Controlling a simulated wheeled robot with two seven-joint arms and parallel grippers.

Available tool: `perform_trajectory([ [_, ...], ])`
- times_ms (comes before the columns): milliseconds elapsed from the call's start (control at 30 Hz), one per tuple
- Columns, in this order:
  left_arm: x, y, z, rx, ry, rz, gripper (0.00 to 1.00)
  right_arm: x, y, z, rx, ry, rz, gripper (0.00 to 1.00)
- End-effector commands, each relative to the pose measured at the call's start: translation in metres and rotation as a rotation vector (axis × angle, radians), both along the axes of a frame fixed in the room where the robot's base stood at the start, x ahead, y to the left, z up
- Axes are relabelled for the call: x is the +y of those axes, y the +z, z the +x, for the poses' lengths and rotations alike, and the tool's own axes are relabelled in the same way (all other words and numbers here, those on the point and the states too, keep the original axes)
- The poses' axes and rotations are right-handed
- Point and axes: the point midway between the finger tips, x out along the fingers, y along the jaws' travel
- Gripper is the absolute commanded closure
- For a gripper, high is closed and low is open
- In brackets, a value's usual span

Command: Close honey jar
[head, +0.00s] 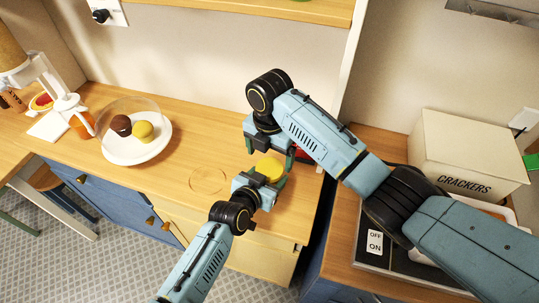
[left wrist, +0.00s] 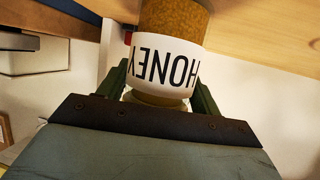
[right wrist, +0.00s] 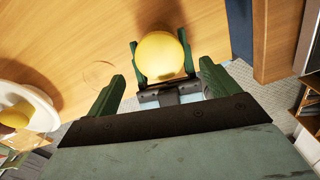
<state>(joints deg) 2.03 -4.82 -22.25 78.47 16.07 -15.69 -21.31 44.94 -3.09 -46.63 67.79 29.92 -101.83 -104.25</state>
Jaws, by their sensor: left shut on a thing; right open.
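The honey jar (head: 270,167) shows a round yellow top in the head view. My left gripper (head: 261,181) is shut around it near the counter's front edge. In the left wrist view the jar (left wrist: 165,57) has a white HONEY label, upside down, and a golden-brown part. In the right wrist view its yellow top (right wrist: 160,55) lies between the left fingers. I cannot tell whether this top is a lid. My right gripper (head: 270,150) is open and empty, just behind and above the jar. A faint clear disc (head: 207,180) lies on the counter left of the jar.
A white plate (head: 126,155) with two cupcakes under a clear dome stands on the counter (head: 185,123) to the left. A red thing (head: 301,153) is partly hidden behind my right gripper. A CRACKERS box (head: 465,150) stands at right. The counter between plate and disc is clear.

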Motion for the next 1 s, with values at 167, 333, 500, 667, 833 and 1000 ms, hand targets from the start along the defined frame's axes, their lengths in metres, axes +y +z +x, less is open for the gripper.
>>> perform_trajectory([
  [167,0.000,0.002,0.001,-0.004,0.000,-0.002,0.99,0.000,0.000,0.000,0.000,0.000,0.000,0.00],
  [333,0.000,0.002,0.001,-0.004,0.000,-0.002,0.99,0.000,0.000,0.000,0.000,0.000,0.000,0.00],
  [500,0.000,0.002,0.001,-0.004,0.000,-0.002,0.99,0.000,0.014,0.001,-0.003,0.000,0.001,0.00],
  [667,0.000,0.002,0.001,-0.004,0.000,-0.002,0.99,0.000,0.047,0.001,-0.005,0.001,0.001,0.00],
  [833,0.000,0.002,0.001,-0.004,0.000,-0.002,0.99,0.000,0.085,0.001,-0.004,0.000,0.001,0.00],
  [1000,0.000,0.002,0.001,-0.004,0.000,-0.002,0.99,-0.001,0.109,0.001,-0.005,0.001,-0.002,0.00],
])
